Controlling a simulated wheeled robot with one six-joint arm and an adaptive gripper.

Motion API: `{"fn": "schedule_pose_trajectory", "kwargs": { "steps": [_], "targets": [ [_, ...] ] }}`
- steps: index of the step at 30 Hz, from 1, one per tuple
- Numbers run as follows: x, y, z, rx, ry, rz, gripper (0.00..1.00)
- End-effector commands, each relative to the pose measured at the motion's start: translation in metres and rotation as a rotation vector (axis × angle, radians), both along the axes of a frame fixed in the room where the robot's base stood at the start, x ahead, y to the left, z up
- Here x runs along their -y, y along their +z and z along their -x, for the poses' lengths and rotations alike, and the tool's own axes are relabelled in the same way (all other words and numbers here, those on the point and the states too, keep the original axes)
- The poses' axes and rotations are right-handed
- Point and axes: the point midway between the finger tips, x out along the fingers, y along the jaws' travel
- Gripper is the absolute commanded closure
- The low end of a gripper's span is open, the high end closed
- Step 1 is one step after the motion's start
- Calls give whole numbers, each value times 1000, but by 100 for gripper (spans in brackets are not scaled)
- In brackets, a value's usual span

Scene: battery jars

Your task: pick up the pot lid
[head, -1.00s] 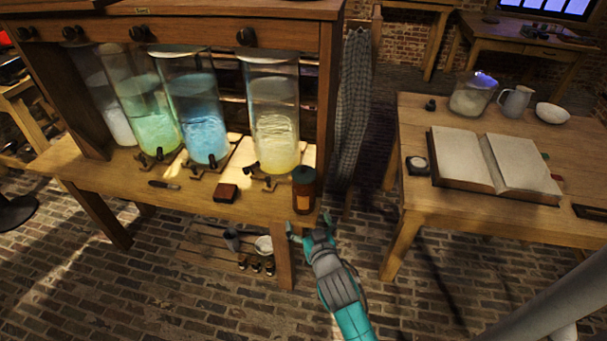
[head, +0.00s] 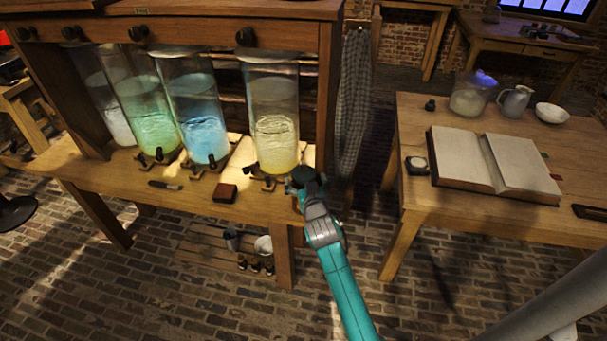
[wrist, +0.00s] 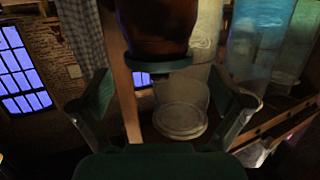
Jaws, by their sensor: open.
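The pot (wrist: 160,25) is a brown jar that shows upside down at the top of the wrist view. Its dark green lid (wrist: 160,65) is a flat disc and still sits on the pot. My gripper (wrist: 158,82) is open, with one finger to each side of the lid in that view and a gap to both. I cannot tell how deep the lid lies between the fingers. In the head view my gripper (head: 303,184) is over the bench's right front corner and hides most of the pot.
Tall glass jars with yellow (head: 272,115), blue (head: 200,115) and green (head: 145,115) liquid stand behind and left on the bench (head: 120,180). A small red-brown box (head: 225,193) lies near its front edge. A table with an open book (head: 495,165) stands to the right.

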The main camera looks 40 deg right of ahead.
Motion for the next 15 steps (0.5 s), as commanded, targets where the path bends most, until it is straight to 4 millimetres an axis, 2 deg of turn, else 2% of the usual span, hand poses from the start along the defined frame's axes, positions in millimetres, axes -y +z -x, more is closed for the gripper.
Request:
{"fn": "schedule_pose_trajectory", "kwargs": {
  "steps": [7, 15],
  "targets": [
    [18, -8, -28, 1, -1, 1, 0],
    [21, -10, -35, 1, 0, 0, 0]
  ]
}}
